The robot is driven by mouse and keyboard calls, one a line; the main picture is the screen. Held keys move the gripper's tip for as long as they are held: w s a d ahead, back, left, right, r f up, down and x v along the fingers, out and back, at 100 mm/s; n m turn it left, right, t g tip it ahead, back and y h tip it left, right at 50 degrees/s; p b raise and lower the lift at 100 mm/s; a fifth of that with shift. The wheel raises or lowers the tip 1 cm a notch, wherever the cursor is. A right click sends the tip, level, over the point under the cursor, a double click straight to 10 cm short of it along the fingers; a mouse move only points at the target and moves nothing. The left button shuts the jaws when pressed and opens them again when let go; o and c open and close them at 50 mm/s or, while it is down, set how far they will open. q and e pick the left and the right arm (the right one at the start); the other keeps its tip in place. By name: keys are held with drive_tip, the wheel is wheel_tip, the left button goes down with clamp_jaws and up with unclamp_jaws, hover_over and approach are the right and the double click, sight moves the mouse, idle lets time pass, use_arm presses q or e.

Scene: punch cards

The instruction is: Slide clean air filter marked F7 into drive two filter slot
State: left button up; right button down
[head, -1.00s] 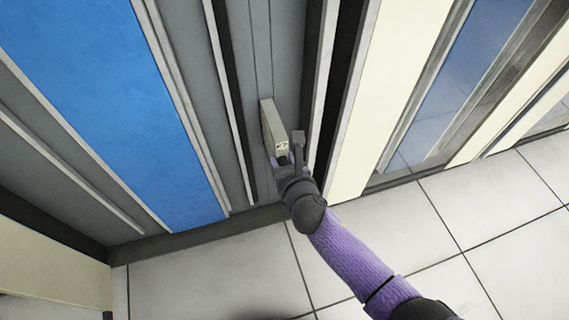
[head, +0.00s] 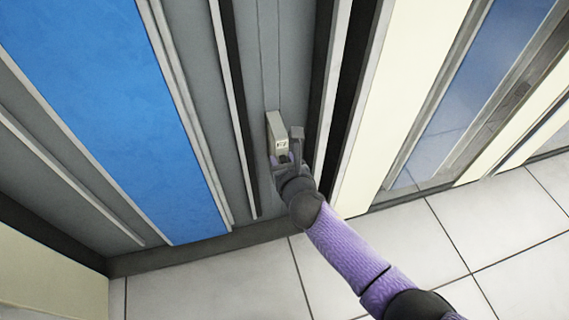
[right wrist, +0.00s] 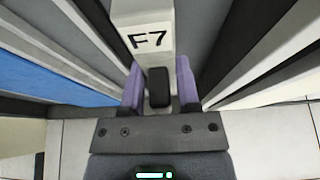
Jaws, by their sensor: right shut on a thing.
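The air filter (head: 276,128) is a pale grey box with a dark F7 mark on its near end. It shows in the right wrist view (right wrist: 148,24) with F7 readable. My right gripper (head: 286,160) is shut on a dark handle (right wrist: 158,82) at the filter's near end. The filter points away from the gripper into a grey recessed bay (head: 275,60) between dark upright rails. Much less of its length shows in the head view, so part of it appears to be inside the bay's face. The slot opening itself is hidden. My left gripper is not in view.
A blue panel (head: 110,100) stands left of the bay, with pale metal rails beside it. Cream panels and a glass pane (head: 470,90) stand to the right. The light tiled floor (head: 440,235) in front is clear.

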drive_tip(key=shift+w+a+b, duration=0.25)
drive_tip(key=shift+w+b, duration=0.2)
drive_tip(key=shift+w, duration=0.35)
drive_tip(key=shift+w+a+b, duration=0.2)
drive_tip(key=shift+w+b, duration=0.15)
drive_tip(key=shift+w, duration=0.3)
drive_tip(key=shift+w+a, duration=0.15)
drive_tip(key=shift+w, duration=0.25)
drive_tip(key=shift+w+a+b, duration=0.15)
drive_tip(key=shift+w+b, duration=0.3)
drive_tip(key=shift+b, duration=0.1)
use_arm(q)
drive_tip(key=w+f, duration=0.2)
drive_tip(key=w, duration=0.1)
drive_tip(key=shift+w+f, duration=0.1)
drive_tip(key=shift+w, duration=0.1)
use_arm(e)
drive_tip(key=shift+w, duration=0.15)
